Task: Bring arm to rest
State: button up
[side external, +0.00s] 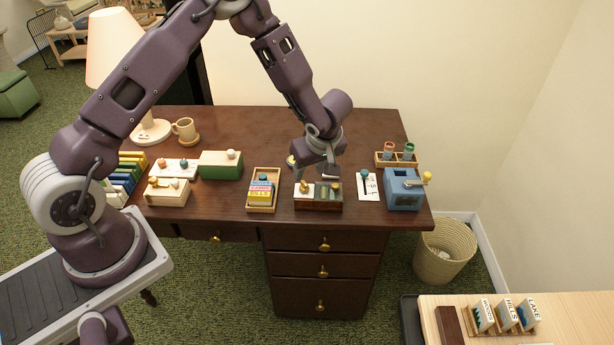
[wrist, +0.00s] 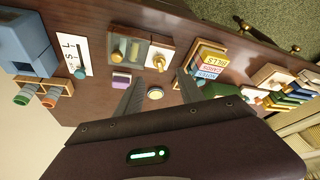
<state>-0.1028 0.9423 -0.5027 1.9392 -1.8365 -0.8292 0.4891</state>
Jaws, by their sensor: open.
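My gripper (side external: 316,174) hangs over the dark wooden desk (side external: 235,132), pointing down, just behind a small wooden box with compartments (side external: 318,205). In the wrist view, the two fingers of my gripper (wrist: 158,84) are spread apart with nothing held between them. A small round item with a pale top (wrist: 155,93) lies on the desk and shows between the fingers; it is apart from them as far as I can tell. The arm is bent, reaching out from the left across the desk.
A card tray (side external: 263,208), a green box (side external: 220,165), a blue box with a crank (side external: 403,190) and a spool rack (side external: 397,158) stand around my gripper. A purple block (wrist: 121,80) lies near the fingers.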

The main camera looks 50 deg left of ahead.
jog(key=shift+d+r, duration=0.1)
jog(key=shift+r, duration=0.05)
jog(key=w+d+r+m+t+h, duration=0.2)
jog(key=w+d+r+t, duration=0.1)
jog(key=r, duration=0.6)
jog(key=w+d+r+m+t+h, duration=0.1)
jog(key=w+d+r+m+t, duration=0.2)
jog(key=r, duration=0.5)
jog(key=s+d+r+m+t+h, duration=0.1)
jog(key=s+d+r+m+h, duration=0.15)
jog(key=r, duration=0.35)
jog(key=s+d+r+m+t+h, duration=0.1)
jog(key=s+d+r+m, duration=0.1)
jog(key=s+d+r, duration=0.35)
jog(key=s+a+r+m+g, duration=0.1)
jog(key=s+r+m, duration=0.1)
jog(key=s, duration=0.5)
jog(key=s+a+r+m+g, duration=0.1)
jog(key=s+m, duration=0.1)
jog(key=s, duration=0.5)
jog(key=s+a+f+g+y, duration=0.1)
jog(key=s+a+f, duration=0.1)
jog(key=s, duration=0.4)
jog(key=s+a+f+m+y, duration=0.1)
jog(key=s+a+f, duration=0.1)
jog(key=s+a, duration=0.3)
jog(key=shift+s+f+g, duration=0.15)
jog(key=shift+s+g, duration=0.25)
jog(key=shift+s, duration=0.8)
